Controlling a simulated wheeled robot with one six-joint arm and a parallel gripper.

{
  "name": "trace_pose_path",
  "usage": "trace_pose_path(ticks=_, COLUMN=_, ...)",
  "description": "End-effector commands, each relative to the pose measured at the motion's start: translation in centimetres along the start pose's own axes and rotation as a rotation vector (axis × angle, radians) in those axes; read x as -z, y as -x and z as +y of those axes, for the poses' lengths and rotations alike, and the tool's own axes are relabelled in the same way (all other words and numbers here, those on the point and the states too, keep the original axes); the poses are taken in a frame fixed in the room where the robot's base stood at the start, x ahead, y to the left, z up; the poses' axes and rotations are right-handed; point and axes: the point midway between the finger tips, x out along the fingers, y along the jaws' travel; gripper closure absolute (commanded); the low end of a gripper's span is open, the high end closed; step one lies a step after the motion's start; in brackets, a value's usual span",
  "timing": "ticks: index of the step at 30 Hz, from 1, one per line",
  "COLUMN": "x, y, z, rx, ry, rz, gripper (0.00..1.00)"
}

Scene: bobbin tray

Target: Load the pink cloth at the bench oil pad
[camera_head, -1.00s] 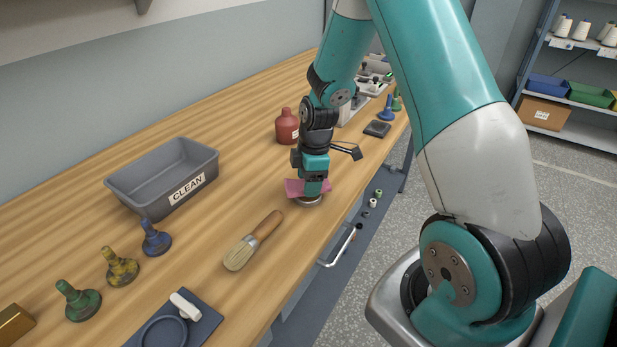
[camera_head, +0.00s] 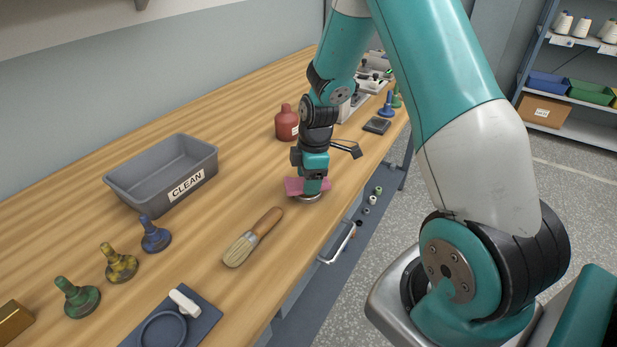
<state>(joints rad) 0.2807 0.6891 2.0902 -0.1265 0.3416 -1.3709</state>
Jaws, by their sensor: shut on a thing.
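My gripper (camera_head: 313,190) points down near the bench's front edge, shut on the pink cloth (camera_head: 296,187). The cloth spreads out on both sides of the jaws. Directly beneath is a round, metal-rimmed dish (camera_head: 307,198), which may be the oil pad. The cloth and gripper hide most of it. The cloth is at or just above the dish; I cannot tell whether they touch. The fingertips are mostly hidden by the cloth.
A wooden-handled brush (camera_head: 252,238) lies left of the gripper. A grey CLEAN bin (camera_head: 142,196) stands at the back left. A red bottle (camera_head: 286,125) stands behind the gripper. A dark square pad (camera_head: 376,125) lies farther along. Several spindle-like pieces (camera_head: 154,236) stand at left.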

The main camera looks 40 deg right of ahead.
Motion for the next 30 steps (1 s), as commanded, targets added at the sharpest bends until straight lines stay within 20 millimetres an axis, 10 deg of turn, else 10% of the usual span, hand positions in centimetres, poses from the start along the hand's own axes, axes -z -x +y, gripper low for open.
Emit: trace_pose_path(ticks=30, x=-0.09, y=-0.79, z=0.0, rx=0.0, ry=0.0, rz=0.0, gripper=0.6)
